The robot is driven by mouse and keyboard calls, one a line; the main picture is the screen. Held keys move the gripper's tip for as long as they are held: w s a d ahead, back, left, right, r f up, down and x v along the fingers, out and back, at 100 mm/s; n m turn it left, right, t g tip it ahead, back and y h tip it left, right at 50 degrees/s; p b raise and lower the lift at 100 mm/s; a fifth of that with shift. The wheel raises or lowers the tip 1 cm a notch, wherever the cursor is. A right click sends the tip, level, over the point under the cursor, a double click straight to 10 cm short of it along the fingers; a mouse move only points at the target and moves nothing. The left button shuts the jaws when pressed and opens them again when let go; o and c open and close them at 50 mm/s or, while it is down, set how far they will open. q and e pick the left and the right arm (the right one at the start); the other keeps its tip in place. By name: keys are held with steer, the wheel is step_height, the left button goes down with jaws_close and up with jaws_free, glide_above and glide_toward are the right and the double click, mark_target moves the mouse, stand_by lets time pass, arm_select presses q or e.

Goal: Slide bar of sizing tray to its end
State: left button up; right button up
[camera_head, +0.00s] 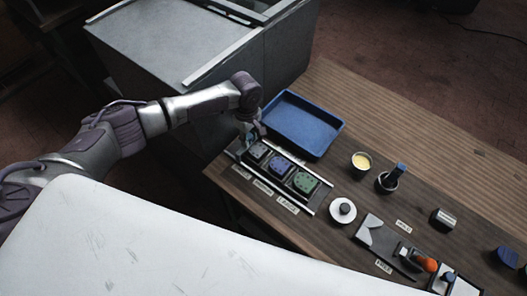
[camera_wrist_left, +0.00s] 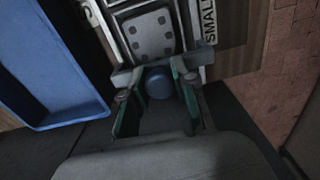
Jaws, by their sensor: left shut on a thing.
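The sizing tray (camera_head: 311,211) lies at the left end of the wooden table, with rails along its long sides. Its row holds a grey, a purple and a green block (camera_head: 305,183). My left gripper (camera_head: 250,138) is at the tray's far left end, beside the grey block (camera_head: 257,152). In the left wrist view, the gripper's green-padded fingers (camera_wrist_left: 157,98) are shut around a blue round knob (camera_wrist_left: 157,80), which appears to belong to the bar. The grey block (camera_wrist_left: 150,35) sits just beyond it. Most of the bar is hidden by the gripper.
A blue bin (camera_head: 303,124) stands right behind the tray and shows in the left wrist view (camera_wrist_left: 45,70). A yellow-filled cup (camera_head: 361,162), a pot with a blue-handled tool (camera_head: 389,180) and a white disc (camera_head: 342,211) stand to the right. A grey cabinet is behind.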

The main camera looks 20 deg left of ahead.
arm_select(q)
steer(key=shift+w+a, duration=0.25)
steer(key=shift+a, duration=0.4)
steer(key=shift+w+a, duration=0.25)
steer(key=shift+a, duration=0.45)
steer(key=shift+w+a, duration=0.25)
steer(key=shift+a, duration=0.4)
steer(key=o, duration=1.7)
step_height(320, 180, up, 4)
steer(key=p, duration=0.4)
steer(key=shift+f, duration=0.25)
steer(key=shift+p, duration=0.3)
